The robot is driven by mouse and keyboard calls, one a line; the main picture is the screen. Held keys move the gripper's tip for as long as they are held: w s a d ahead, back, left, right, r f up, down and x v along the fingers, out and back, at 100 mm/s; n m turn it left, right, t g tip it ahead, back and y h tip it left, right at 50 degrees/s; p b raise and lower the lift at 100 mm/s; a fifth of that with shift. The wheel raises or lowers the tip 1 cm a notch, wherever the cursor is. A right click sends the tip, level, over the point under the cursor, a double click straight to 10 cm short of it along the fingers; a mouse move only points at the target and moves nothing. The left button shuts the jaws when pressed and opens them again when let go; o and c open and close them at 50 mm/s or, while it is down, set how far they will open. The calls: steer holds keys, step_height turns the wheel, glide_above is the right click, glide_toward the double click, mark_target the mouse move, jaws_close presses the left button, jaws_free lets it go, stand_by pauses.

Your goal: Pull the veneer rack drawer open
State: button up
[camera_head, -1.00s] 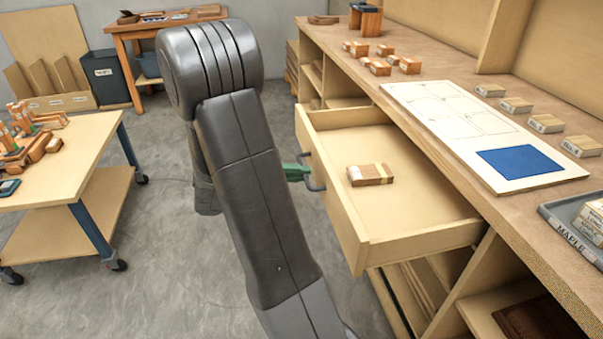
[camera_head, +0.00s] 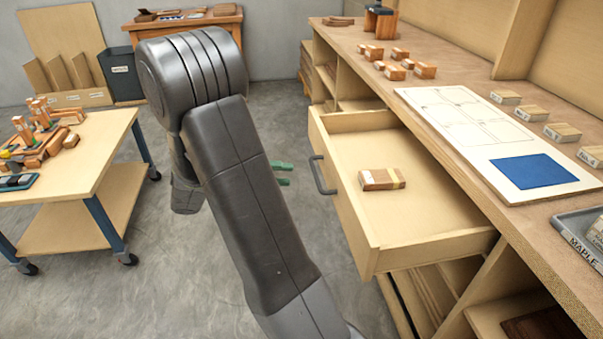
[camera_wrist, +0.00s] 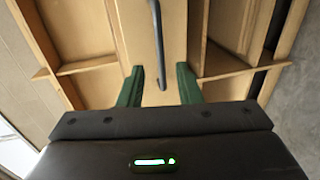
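The veneer rack drawer (camera_head: 352,218) is pulled out from under the bench, with a banded stack of wood pieces (camera_head: 381,179) lying inside. Its dark bar handle (camera_head: 322,175) is on the front face. My gripper (camera_head: 283,174) has green fingers and is just left of the handle, apart from it. In the wrist view my gripper (camera_wrist: 160,86) has its two fingers spread wide and nothing between them touches them. The handle (camera_wrist: 158,45) shows ahead of the gap. My arm hides part of the floor and the wrist in the head view.
The bench top (camera_head: 447,78) above the drawer holds a white layout board (camera_head: 440,105), wood blocks and a grey tray (camera_head: 585,241). A wheeled table (camera_head: 95,150) with parts stands at left. The floor (camera_head: 200,275) between is clear.

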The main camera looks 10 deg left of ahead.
steer(key=v, duration=0.6)
steer(key=shift+f, duration=0.1)
steer(key=b+x, duration=0.1)
steer(key=x, duration=1.3)
steer(key=shift+d, duration=0.1)
